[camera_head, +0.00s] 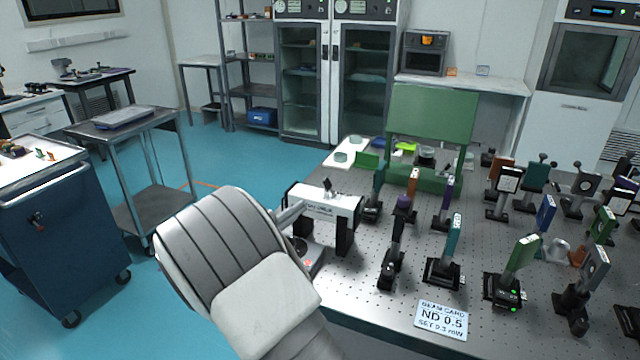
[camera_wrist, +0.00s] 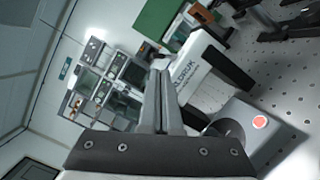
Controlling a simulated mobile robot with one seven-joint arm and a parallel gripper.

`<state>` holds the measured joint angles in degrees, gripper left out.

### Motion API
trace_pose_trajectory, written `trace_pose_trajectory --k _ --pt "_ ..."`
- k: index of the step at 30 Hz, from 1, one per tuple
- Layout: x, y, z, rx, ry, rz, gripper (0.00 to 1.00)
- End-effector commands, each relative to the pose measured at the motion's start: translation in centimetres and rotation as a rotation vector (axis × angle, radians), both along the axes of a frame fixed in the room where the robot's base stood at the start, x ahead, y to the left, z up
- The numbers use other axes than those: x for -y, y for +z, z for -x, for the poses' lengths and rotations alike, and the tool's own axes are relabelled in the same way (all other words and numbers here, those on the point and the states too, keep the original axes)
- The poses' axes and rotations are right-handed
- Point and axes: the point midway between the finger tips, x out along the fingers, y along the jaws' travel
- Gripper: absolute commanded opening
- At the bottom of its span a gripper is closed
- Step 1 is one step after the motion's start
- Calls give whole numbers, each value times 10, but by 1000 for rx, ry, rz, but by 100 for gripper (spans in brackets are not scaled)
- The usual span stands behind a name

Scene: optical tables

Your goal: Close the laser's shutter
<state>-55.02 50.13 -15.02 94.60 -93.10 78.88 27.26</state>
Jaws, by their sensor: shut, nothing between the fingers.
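The laser (camera_head: 345,203) is a white box on black supports near the left edge of the optical table. A small dark upright piece (camera_head: 327,186) stands on its top; it may be the shutter, but its state is too small to tell. In the wrist view the laser's white side with dark lettering (camera_wrist: 193,72) lies just right of my fingers. My gripper (camera_wrist: 160,76) is shut and empty, its fingertips close beside the laser's body; I cannot tell whether they touch.
A grey box with a red button (camera_wrist: 259,122) sits below the laser. Several optic mounts crowd the perforated table (camera_head: 365,300) to the right, with a beam card sign (camera_head: 441,319) at the front. A green panel (camera_head: 432,112) stands behind.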

Motion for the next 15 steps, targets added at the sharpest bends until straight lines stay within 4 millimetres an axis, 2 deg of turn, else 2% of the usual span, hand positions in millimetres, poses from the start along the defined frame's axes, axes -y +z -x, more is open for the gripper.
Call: trace_pose_trajectory --k 3,6,15 --pt "-18 -7 -1 21 43 34 0" --pt "-24 -9 -1 28 59 45 0" --pt "-24 -9 -1 29 60 46 0"
